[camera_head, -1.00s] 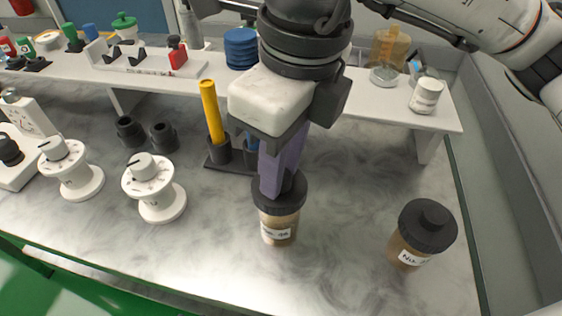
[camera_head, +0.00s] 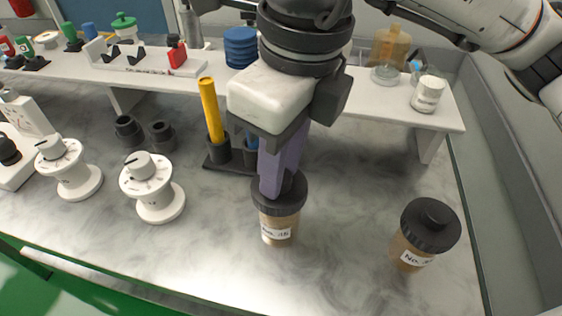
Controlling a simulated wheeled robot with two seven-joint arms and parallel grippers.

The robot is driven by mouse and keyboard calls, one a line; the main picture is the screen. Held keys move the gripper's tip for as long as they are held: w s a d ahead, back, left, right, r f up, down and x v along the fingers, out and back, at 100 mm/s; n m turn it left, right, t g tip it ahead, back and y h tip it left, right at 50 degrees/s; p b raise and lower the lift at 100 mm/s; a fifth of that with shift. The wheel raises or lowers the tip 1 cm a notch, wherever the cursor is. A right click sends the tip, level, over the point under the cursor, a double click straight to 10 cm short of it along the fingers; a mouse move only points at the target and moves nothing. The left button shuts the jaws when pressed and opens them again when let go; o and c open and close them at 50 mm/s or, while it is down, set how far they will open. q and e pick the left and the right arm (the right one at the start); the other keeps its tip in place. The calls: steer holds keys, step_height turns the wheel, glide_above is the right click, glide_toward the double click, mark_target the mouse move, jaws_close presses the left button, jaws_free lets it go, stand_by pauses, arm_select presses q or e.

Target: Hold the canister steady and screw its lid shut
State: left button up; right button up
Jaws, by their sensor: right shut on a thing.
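A brown canister (camera_head: 277,232) with a white label and a black lid (camera_head: 265,197) stands upright on the grey marbled worktop, near the middle front. My right gripper (camera_head: 280,187) comes down from above and is shut on the lid's raised knob; its fingers hide most of the knob. The lid sits on the canister's top. A second, similar canister (camera_head: 405,255) with a black knobbed lid (camera_head: 431,224) stands apart to the right. My left gripper is not in view, and nothing visible holds the canister's body.
Two white dial units (camera_head: 158,202) stand to the left. A black holder (camera_head: 222,156) with a yellow tube (camera_head: 211,108) is just behind the canister. A raised white shelf (camera_head: 185,77) with several items runs along the back. The worktop between the two canisters is clear.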

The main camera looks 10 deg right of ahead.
steer(key=shift+f+b, duration=0.25)
steer(key=shift+b, duration=0.05)
stand_by(0.5)
steer(key=shift+f+b, duration=0.6)
steer(key=shift+b, duration=0.05)
stand_by(0.3)
steer(key=o, duration=1.1)
steer(key=shift+r, duration=0.4)
step_height(320, 180, up, 10)
steer(key=shift+s+d+f+p, duration=0.25)
steer(key=shift+s+d+p, duration=0.2)
